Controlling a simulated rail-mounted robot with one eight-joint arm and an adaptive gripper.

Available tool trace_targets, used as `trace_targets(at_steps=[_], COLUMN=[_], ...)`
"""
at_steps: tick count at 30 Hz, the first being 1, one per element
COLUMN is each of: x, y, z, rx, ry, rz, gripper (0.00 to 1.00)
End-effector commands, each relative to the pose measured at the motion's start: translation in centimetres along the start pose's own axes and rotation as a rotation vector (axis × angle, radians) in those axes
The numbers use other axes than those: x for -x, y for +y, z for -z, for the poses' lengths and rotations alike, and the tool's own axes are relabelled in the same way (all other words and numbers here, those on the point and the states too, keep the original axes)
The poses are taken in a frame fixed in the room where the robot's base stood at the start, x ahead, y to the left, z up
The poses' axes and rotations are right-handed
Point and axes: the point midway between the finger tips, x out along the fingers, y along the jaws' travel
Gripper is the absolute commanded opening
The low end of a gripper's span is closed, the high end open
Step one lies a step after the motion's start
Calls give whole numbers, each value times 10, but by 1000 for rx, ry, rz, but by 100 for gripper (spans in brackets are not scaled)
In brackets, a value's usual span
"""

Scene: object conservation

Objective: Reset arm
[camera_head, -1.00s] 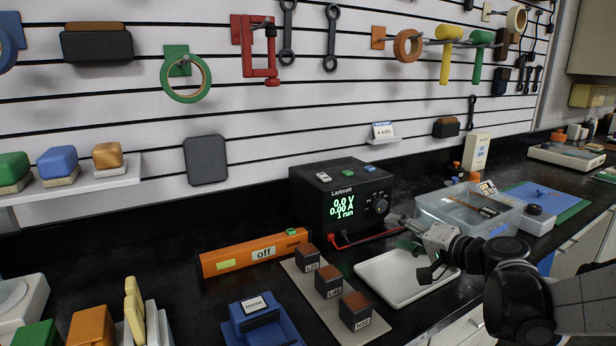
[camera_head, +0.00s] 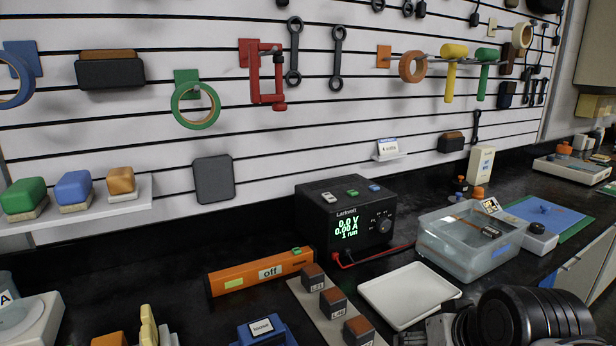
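My arm shows at the lower right of the head view, folded low in front of the white tray. My gripper (camera_head: 428,333) is partly visible at the bottom edge, below the tray; its fingertips are cut off or too dark to read, so I cannot tell whether it is open or shut. No held object is visible. The black power supply (camera_head: 346,222) stands behind the white tray (camera_head: 408,297), its display reading 0.0 V, 0.00 A and 1 run.
The clear bin (camera_head: 455,247) stands right of the power supply. An orange bar marked "off" (camera_head: 232,283) and three labelled blocks (camera_head: 333,300) lie left of the tray. A blue stand (camera_head: 262,332) is at the bottom. The white tray is empty.

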Motion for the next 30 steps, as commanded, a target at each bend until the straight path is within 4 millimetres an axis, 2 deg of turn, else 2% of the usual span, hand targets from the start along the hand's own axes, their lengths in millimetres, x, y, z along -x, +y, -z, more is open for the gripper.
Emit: trace_targets(at_steps=[3, 7, 30], x=[12, 16, 17], y=[7, 12, 13], z=[-12, -17, -18], rx=[52, 76, 80], ry=[-6, -8, -8], rz=[-51, -81, -86], gripper=[53, 53, 53])
